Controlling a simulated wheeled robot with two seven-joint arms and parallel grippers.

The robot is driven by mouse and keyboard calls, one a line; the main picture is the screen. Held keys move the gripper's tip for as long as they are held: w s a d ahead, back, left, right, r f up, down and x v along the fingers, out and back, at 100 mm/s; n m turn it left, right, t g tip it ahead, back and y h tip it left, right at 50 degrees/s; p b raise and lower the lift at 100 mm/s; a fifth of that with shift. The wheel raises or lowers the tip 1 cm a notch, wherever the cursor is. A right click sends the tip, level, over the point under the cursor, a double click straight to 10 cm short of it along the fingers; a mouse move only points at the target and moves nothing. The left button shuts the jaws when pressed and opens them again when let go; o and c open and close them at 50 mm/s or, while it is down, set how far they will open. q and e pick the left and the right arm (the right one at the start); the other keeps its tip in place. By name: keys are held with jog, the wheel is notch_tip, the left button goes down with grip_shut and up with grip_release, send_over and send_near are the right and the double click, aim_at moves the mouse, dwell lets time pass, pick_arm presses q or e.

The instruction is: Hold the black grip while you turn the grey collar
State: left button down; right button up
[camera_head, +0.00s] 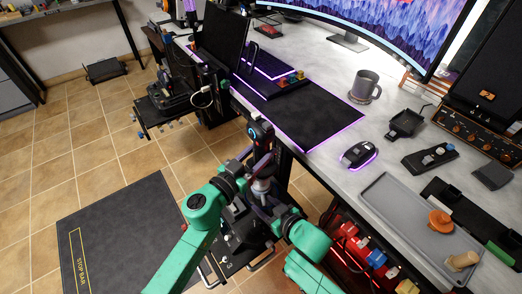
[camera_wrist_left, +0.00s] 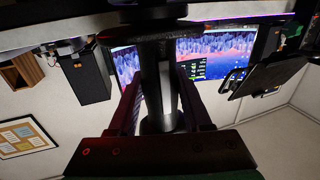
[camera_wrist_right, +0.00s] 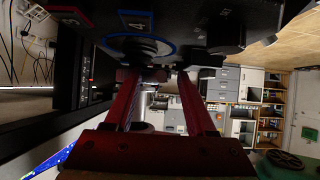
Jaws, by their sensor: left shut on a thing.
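The black grip (camera_head: 262,136) stands upright on a stick in front of the desk, with a small blue-lit ring near its top. The grey collar (camera_head: 262,185) sits below it on the stick. My left gripper (camera_head: 256,158) reaches in from the left and is shut on the black grip; in the left wrist view a dark upright shaft (camera_wrist_left: 155,82) stands between its fingers. My right gripper (camera_head: 264,204) is low beside the stick, near the collar. In the right wrist view its red fingers (camera_wrist_right: 157,80) are apart; whether they touch the collar is hidden in shadow.
The desk carries a black mat (camera_head: 305,108), a mouse (camera_head: 359,153), a mug (camera_head: 365,86) and a grey tray (camera_head: 410,220). Red boxes with coloured knobs (camera_head: 375,257) sit under its edge, right of my arms. A dark floor mat (camera_head: 125,235) lies left.

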jog(key=shift+a, duration=0.4)
jog(key=shift+v, duration=3.45)
